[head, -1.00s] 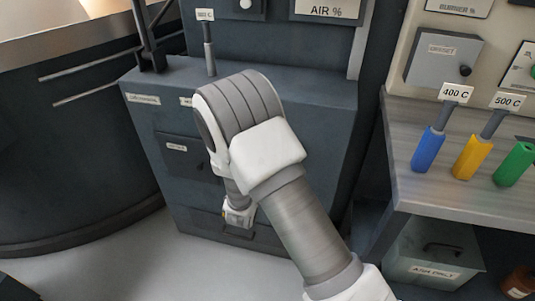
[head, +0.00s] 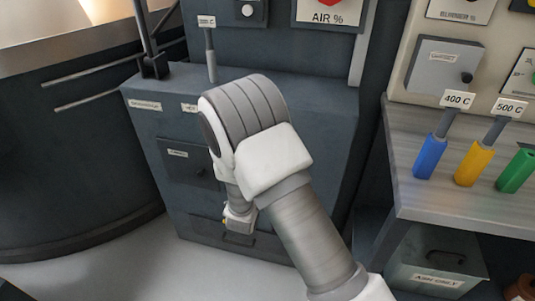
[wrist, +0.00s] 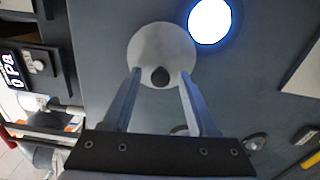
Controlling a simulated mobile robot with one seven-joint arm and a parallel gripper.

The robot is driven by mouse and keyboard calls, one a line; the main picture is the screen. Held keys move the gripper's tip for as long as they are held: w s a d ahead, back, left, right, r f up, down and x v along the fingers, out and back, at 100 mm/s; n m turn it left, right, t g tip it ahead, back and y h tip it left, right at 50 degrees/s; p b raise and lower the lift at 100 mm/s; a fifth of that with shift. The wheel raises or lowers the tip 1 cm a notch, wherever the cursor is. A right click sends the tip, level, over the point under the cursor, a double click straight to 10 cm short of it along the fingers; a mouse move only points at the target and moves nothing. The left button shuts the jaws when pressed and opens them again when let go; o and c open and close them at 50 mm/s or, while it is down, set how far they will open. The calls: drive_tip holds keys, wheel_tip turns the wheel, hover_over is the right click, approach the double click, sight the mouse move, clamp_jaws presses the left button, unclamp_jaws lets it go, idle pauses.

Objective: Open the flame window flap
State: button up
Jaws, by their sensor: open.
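In the wrist view a round pale grey disc with a dark knob, seemingly the flame window flap (wrist: 160,45), sits on a dark blue-grey panel. A bright white circle with a blue rim (wrist: 209,20) is right beside it, at its upper right edge. My gripper (wrist: 160,73) is open, its two fingers pointing at the disc. The dark knob (wrist: 160,77) shows between the fingertips, with a gap on both sides. I cannot tell how far the tips are from the disc. In the head view my arm hides the disc and the fingers.
The head view shows a dark cabinet (head: 330,115) in front of my arm. At right is a bench (head: 400,150) with blue (head: 430,157), yellow (head: 474,163) and green handles. A grey bin (head: 437,262) stands below it. In the wrist view, small knobs (wrist: 255,142) lie near the right finger.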

drive_tip(key=s+a+p, duration=0.2)
drive_tip(key=s+a, duration=0.1)
drive_tip(key=s, duration=1.4)
drive_tip(key=shift+a, duration=0.15)
